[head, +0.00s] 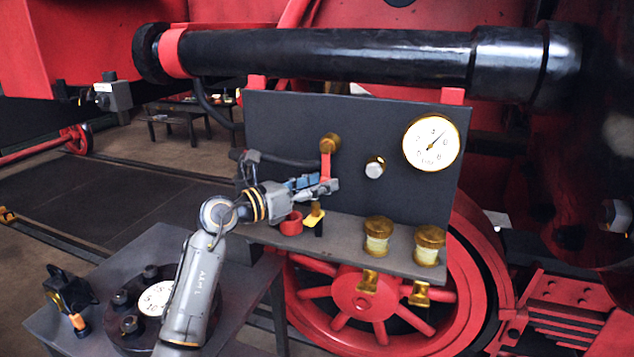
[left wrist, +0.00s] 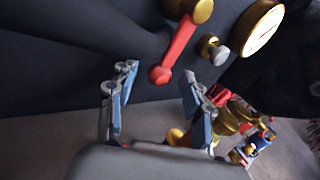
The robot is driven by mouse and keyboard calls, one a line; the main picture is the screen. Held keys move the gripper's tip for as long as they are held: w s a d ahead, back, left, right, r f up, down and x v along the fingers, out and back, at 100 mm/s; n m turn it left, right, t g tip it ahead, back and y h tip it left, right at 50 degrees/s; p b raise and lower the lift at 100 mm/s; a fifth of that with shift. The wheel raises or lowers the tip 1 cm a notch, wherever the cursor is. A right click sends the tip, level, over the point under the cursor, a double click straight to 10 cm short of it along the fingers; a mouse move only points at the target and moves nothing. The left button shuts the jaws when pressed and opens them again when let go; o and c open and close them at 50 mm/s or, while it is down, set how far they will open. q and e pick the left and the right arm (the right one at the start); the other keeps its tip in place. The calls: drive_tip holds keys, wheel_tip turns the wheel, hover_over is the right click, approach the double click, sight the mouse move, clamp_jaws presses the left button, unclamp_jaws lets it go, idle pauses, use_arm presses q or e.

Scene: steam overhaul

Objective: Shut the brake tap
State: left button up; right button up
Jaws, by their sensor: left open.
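The brake tap has a brass hub (head: 330,142) and a red lever (head: 326,165) on the dark upright panel. In the head view the lever hangs down from the hub. My left gripper (head: 318,187) is at the lever's lower end, open. In the left wrist view the red lever (left wrist: 178,52) slants down to a rounded end, which appears between the two spread fingertips of my left gripper (left wrist: 159,80). I cannot tell whether a finger touches it. My right gripper is not in view.
A brass-rimmed gauge (head: 431,143) and a silver knob (head: 375,167) sit right of the tap. A thick black pipe (head: 330,52) runs above the panel. A low table (head: 62,316) stands at front left.

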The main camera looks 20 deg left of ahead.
use_arm(q)
drive_tip(key=shift+c, duration=0.2)
clamp_jaws()
drive_tip(key=shift+a, duration=0.2)
drive_tip(key=shift+a+r+m+g+y+p, duration=0.5)
drive_tip(key=shift+a+r+m+y, duration=0.45)
drive_tip(key=shift+r+m+y, duration=0.7)
drive_tip(key=shift+a+r+m+g+y+p, duration=0.35)
drive_tip(key=shift+a+r+m+g+y, duration=0.3)
drive_tip(key=shift+a+r+m+y, duration=0.9)
drive_tip(key=shift+a+r+m+g+y+p, duration=0.5)
drive_tip(key=shift+r+m+y, duration=0.75)
drive_tip(key=shift+m+y, duration=0.95)
drive_tip(key=shift+m, duration=0.3)
